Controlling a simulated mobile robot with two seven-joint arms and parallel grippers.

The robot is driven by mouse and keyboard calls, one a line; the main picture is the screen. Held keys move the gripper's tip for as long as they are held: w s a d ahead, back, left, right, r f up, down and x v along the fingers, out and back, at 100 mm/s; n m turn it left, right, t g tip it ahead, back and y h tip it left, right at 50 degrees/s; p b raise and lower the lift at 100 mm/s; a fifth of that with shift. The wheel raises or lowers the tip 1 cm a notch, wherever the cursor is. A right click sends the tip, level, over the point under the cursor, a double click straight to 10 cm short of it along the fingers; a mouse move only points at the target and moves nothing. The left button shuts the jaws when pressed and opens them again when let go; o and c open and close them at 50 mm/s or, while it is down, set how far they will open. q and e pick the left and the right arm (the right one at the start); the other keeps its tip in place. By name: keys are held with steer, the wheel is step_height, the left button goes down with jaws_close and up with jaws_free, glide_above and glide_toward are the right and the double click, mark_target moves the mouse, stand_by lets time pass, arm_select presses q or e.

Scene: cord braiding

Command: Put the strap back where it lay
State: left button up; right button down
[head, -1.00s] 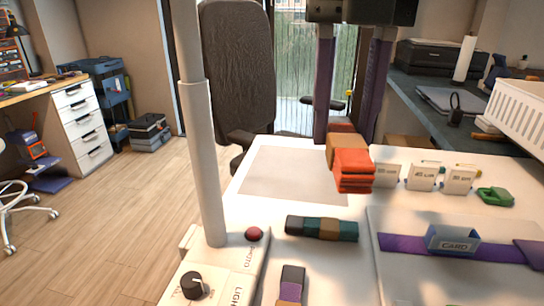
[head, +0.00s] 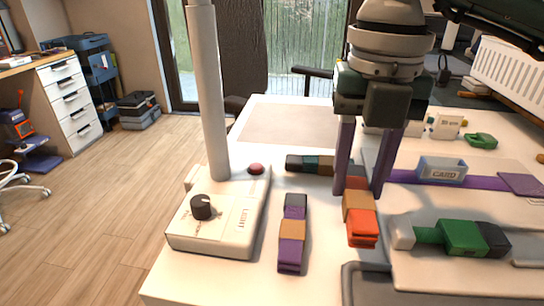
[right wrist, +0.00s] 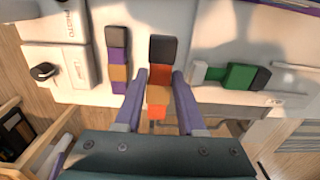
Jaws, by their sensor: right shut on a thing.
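An orange and brown strap with a dark end (head: 361,226) is between the two purple fingers of my right gripper (head: 363,190). In the right wrist view the strap (right wrist: 160,75) runs lengthwise between the fingers, its dark end pointing away from my palm. My right gripper is shut on it, low over the white table (head: 330,270). I cannot tell whether the strap touches the table. My left gripper is not in view.
A purple, brown and dark strap (head: 291,240) lies to the left. A teal, brown and dark strap (head: 308,163) lies farther back. A green piece (head: 464,237) with a white end lies to the right. A control box with a knob (head: 222,212) stands at left.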

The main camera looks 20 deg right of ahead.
mark_target(352, 205)
steer(key=shift+f+b, duration=0.4)
steer(key=shift+f, duration=1.9)
steer(key=shift+f+b, duration=0.3)
steer(key=shift+f, duration=0.05)
steer(key=c, duration=0.5)
jaws_free()
steer(key=shift+r, duration=0.2)
step_height(352, 205, up, 12)
steer(key=p, duration=0.2)
steer(key=shift+r+p, duration=0.25)
steer(key=shift+p, duration=0.15)
